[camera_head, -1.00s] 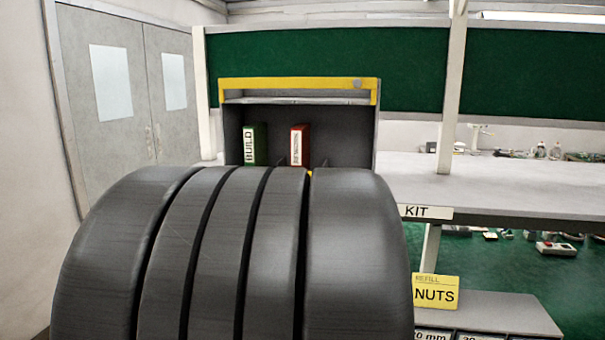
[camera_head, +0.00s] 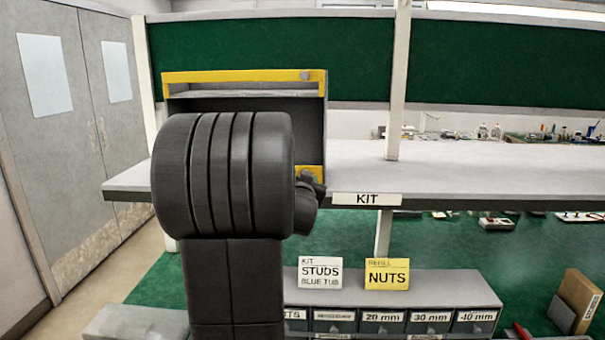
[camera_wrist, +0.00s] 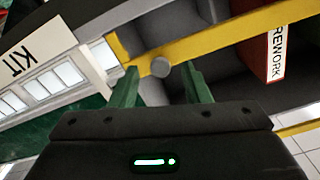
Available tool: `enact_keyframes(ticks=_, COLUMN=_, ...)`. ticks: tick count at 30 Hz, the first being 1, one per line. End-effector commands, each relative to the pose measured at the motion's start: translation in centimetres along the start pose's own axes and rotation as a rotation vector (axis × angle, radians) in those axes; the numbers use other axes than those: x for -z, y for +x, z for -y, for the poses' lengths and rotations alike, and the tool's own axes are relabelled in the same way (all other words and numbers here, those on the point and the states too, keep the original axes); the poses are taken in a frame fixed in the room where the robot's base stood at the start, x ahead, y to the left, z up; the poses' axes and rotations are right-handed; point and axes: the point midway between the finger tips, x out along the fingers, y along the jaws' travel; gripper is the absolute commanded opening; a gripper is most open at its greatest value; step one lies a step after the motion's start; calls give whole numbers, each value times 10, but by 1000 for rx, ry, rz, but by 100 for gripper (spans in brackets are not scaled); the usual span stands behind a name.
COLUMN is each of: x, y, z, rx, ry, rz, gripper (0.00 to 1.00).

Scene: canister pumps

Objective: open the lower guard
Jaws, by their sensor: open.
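The lower guard shows as a yellow bar (camera_wrist: 225,38) running across the wrist view, with a round grey knob (camera_wrist: 160,68) near its left end. My gripper (camera_wrist: 161,75) is open, its two green fingers on either side of the knob with gaps showing. I cannot tell how deep the fingertips reach. In the head view only a short yellow piece of the lower guard (camera_head: 311,169) shows at the right of the dark cabinet (camera_head: 312,130); my arm hides the rest. The cabinet's upper yellow bar (camera_head: 235,76) has its own grey knob (camera_head: 305,75).
A red REWORK binder (camera_wrist: 278,48) stands behind the bar. The cabinet is on a grey bench shelf (camera_head: 440,165) with a KIT label (camera_head: 366,199) on its edge. Below are labelled drawers (camera_head: 382,321) and a yellow NUTS card (camera_head: 387,274). The shelf to the right is mostly clear.

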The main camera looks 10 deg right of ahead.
Motion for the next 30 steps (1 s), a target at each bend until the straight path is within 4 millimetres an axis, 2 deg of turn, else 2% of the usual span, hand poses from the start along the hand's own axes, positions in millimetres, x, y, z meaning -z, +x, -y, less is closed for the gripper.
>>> enact_keyframes(ticks=6, x=1, y=18, z=0, rx=0, ry=-2, rz=0, gripper=43)
enact_keyframes(ticks=16, x=0, y=20, z=0, rx=0, ry=-1, rz=0, gripper=43)
enact_keyframes(ticks=17, x=0, y=20, z=0, rx=0, ry=-1, rz=-1, gripper=41)
enact_keyframes(ticks=23, x=0, y=20, z=0, rx=0, ry=-1, rz=0, gripper=1)
enact_keyframes(ticks=30, x=0, y=20, z=0, rx=1, ry=-1, rz=-2, gripper=0)
